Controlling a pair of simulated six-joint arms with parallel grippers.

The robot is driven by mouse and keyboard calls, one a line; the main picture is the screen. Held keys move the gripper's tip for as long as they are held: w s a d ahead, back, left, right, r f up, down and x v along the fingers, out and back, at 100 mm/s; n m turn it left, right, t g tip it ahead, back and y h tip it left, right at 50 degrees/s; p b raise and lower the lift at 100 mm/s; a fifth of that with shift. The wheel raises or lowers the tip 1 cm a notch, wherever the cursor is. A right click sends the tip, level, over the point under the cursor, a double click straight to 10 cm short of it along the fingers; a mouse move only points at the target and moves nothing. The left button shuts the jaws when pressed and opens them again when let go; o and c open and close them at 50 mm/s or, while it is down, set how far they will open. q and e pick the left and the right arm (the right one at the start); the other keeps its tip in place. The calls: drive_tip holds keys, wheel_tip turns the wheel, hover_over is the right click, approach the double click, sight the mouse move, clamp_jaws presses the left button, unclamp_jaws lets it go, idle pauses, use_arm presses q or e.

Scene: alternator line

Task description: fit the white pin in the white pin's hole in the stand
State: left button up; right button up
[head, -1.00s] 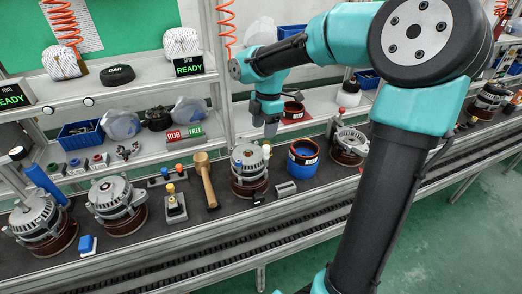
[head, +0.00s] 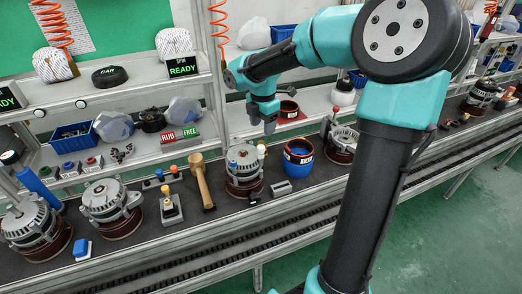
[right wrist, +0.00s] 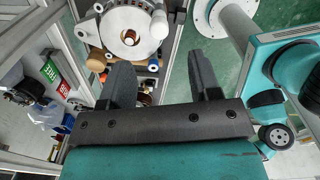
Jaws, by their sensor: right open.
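My right gripper (head: 264,128) hangs above the back of an alternator (head: 243,168) on the bench, with a clear gap below it. In the right wrist view my right gripper (right wrist: 164,80) has its two dark fingers wide apart with nothing between them. The alternator (right wrist: 128,28) shows beyond the fingertips. A small grey stand (head: 171,210) with a yellow-topped post is left of the wooden mallet. Behind it is a dark strip (head: 163,179) with blue and orange knobs. I cannot make out the white pin or its hole for certain. My left gripper is not in view.
The wooden mallet (head: 202,182) lies between the small stand and the alternator. A blue tub (head: 298,160) stands right of the alternator. More alternators (head: 112,205) line the bench. A shelf (head: 110,88) rises behind; the bench's front strip is mostly clear.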

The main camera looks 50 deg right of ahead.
sight(261, 146)
wheel_tip(261, 146, down, 6)
drive_tip(key=shift+f, duration=0.15)
idle(0.3)
drive_tip(key=shift+w+a+f, duration=0.15)
drive_tip(key=shift+f, duration=2.45)
drive_tip(key=c, duration=1)
